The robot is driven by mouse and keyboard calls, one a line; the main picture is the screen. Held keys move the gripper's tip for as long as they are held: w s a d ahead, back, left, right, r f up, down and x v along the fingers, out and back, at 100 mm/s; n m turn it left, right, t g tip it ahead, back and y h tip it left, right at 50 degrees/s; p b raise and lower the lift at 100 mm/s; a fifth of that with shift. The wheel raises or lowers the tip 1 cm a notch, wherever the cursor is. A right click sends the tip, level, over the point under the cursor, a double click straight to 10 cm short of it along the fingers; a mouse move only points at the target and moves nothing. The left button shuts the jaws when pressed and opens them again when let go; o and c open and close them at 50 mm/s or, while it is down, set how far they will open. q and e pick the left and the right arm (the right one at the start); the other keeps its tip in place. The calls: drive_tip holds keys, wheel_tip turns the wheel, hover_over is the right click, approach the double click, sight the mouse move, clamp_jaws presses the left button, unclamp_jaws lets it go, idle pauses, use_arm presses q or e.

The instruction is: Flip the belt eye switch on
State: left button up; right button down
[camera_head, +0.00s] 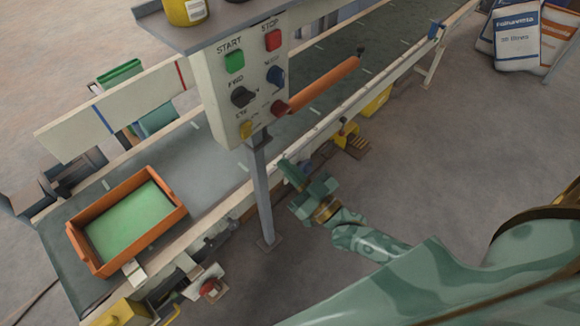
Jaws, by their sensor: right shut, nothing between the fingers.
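A pale control panel (245,75) stands tilted on a grey post at the upper middle. My right gripper (291,176) is shut and empty, below and right of the panel, apart from the knobs. My left gripper is not in view.
The conveyor belt (205,160) runs diagonally behind the post, with an orange tray (178,214) with a green bottom at its near end. A grey shelf (215,28) tops the panel. Sacks (517,38) stand far right.

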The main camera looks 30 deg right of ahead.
sight(248, 128)
drive_tip(key=x, duration=1)
drive_tip(key=shift+w+r+b, duration=0.1)
drive_tip(key=shift+w+b, duration=0.1)
drive_tip(key=shift+b, duration=0.15)
drive_tip(key=shift+w+a+r+p, duration=0.1)
drive_tip(key=shift+w+r+p, duration=0.1)
drive_tip(key=shift+r+p, duration=0.6)
drive_tip(key=shift+f, duration=0.65)
